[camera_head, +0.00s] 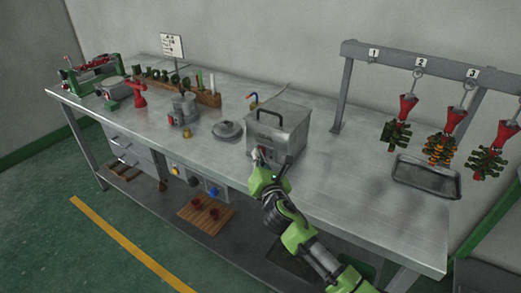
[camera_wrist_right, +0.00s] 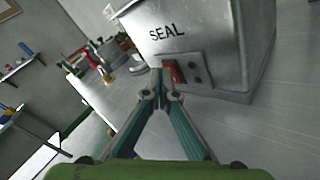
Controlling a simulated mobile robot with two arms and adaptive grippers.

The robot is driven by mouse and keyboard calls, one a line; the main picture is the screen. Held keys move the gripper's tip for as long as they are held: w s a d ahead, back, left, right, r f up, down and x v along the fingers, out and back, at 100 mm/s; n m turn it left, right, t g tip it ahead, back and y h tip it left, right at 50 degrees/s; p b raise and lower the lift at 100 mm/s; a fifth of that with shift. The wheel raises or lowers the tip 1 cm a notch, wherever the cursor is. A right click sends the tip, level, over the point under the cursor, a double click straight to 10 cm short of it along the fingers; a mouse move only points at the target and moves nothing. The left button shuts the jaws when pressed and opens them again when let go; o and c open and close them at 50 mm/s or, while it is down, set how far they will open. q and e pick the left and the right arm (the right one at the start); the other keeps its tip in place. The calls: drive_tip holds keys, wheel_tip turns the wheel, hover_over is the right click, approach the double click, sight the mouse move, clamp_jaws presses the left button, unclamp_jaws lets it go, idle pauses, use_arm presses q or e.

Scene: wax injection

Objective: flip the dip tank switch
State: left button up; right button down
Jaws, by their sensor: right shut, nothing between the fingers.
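The dip tank (camera_head: 290,128) is a square metal box with a dark handle on its lid, standing on the metal workbench. In the right wrist view the tank (camera_wrist_right: 222,50) carries the word SEAL. Its red switch (camera_wrist_right: 174,72) sits on a small front panel beside dark round knobs. My right gripper (camera_head: 260,160) is at the tank's front face, shut and empty. In the wrist view its fingertips (camera_wrist_right: 159,78) meet just left of the red switch; I cannot tell whether they touch it. In the head view the gripper largely hides the panel. My left gripper is not in view.
A round lid (camera_head: 228,131) and a metal pot (camera_head: 185,108) stand left of the tank. A metal tray (camera_head: 427,178) lies at the right, below a rack (camera_head: 420,63) with hanging red funnels and wax trees. The bench between tank and tray is clear.

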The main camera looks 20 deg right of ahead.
drive_tip(key=shift+a, duration=0.1)
idle(0.3)
drive_tip(key=shift+s+a+f, duration=0.1)
drive_tip(key=shift+s+a, duration=0.35)
drive_tip(key=shift+a, duration=0.05)
drive_tip(key=shift+s+a, duration=0.15)
drive_tip(key=shift+a, duration=0.05)
drive_tip(key=shift+s+a+f, duration=0.15)
drive_tip(key=shift+s+a, duration=0.55)
drive_tip(key=shift+a, duration=0.2)
drive_tip(key=shift+s+a+f, duration=0.1)
drive_tip(key=shift+s+a, duration=0.6)
drive_tip(key=shift+a, duration=0.15)
